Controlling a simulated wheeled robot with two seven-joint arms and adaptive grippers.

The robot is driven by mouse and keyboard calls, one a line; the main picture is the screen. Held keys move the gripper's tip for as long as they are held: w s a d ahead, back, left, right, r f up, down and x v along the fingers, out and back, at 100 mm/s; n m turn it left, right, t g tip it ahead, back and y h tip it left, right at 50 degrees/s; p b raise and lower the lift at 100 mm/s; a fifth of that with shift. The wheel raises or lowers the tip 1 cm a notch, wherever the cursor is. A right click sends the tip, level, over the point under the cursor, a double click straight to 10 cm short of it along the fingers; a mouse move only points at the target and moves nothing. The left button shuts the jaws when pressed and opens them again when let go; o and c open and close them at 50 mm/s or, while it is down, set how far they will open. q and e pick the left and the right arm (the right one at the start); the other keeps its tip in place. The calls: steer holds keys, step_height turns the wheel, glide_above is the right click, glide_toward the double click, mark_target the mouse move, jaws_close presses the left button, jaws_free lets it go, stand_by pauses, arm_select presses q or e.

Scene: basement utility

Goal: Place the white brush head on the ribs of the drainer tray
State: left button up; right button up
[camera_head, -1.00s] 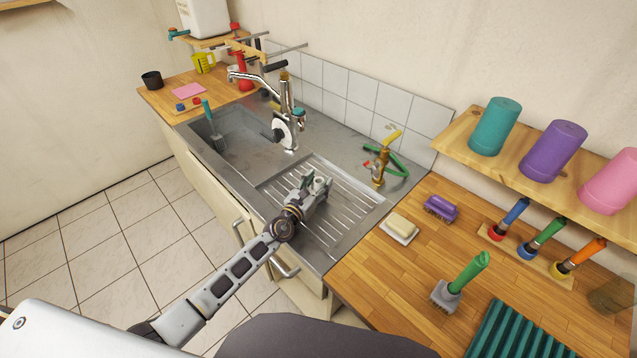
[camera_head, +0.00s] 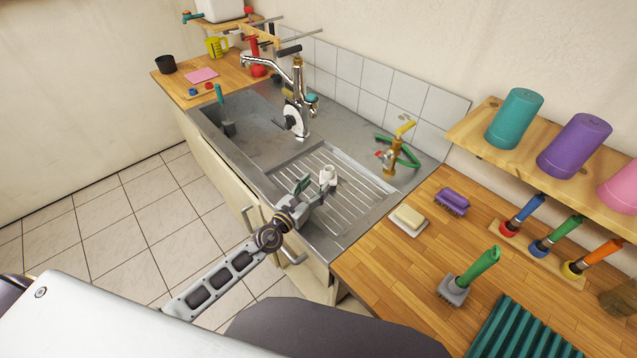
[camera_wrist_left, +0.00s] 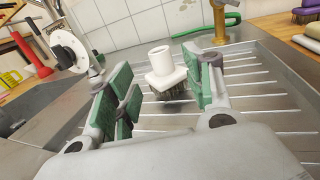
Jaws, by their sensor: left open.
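The white brush head (camera_head: 328,174) stands upright, socket up and dark bristles down, on the ribs of the drainer tray (camera_head: 349,211). In the left wrist view the brush head (camera_wrist_left: 163,66) shows just beyond and between the two green-padded fingers, with a gap on its left side; it looks close to the right finger, and contact there is unclear. My left gripper (camera_head: 315,187) is open, low over the tray, on the near side of the brush head. The bristle bottoms are partly hidden in shadow. My right gripper is not in view.
A brass tap (camera_head: 392,155) with a green hose stands behind the tray. The sink basin (camera_head: 255,138), with a teal-handled brush, lies left, below a chrome faucet (camera_head: 299,85). A soap bar (camera_head: 409,217), purple brush (camera_head: 453,200) and green-handled brush (camera_head: 468,275) occupy the right counter.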

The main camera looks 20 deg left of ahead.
arm_select(q)
steer(key=shift+v, duration=1.4)
steer(key=shift+s, duration=0.3)
